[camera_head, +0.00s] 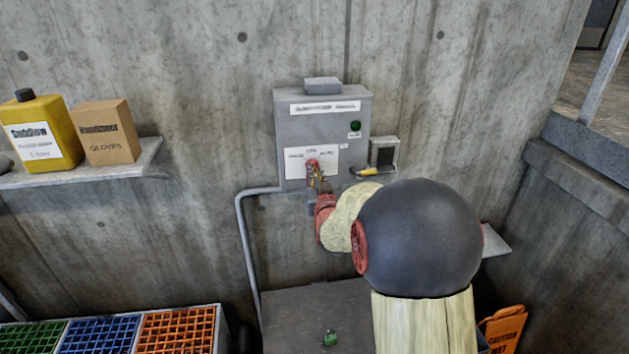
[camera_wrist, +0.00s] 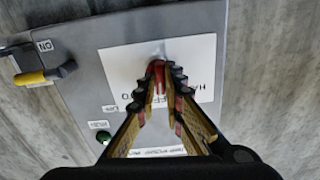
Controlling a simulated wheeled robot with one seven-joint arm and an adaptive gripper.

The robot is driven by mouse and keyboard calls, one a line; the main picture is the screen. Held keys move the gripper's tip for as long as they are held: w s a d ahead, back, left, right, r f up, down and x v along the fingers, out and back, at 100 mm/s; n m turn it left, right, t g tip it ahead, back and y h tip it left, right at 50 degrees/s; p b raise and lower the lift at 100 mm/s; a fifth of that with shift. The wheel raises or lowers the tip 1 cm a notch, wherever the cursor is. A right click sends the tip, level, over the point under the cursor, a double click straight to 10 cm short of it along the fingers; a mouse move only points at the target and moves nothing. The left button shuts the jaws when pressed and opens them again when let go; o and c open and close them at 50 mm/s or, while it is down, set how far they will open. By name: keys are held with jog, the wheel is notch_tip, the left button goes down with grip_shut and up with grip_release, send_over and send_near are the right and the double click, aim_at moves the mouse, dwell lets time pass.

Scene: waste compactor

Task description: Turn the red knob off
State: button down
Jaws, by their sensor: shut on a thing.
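The red knob (camera_wrist: 158,72) is on the front of a grey control box, over a white label with OFF and other lettering. It also shows in the head view (camera_head: 312,164), partly covered by my gripper. My gripper (camera_wrist: 162,85) is shut on the red knob, with its two fingers on either side of it. In the head view my gripper (camera_head: 316,180) reaches the box from below and the right. Much of the knob is hidden between the fingers, so its exact turn is hard to tell.
The grey box (camera_head: 283,115) is on a concrete wall. It carries a green button (camera_head: 355,126) and a side switch with a yellow-handled lever (camera_head: 367,171). A shelf (camera_head: 146,160) at left holds a yellow jug (camera_head: 55,160) and a cardboard box (camera_head: 107,140). Coloured crates (camera_head: 185,330) stand lower left.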

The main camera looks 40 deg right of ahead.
jog(key=shift+n+b, duration=0.35)
jog(key=shift+n, duration=0.25)
jog(key=c, duration=1.9)
grip_release()
jog(key=shift+s, duration=0.1)
jog(key=v, duration=1.2)
jog(key=shift+f, duration=0.15)
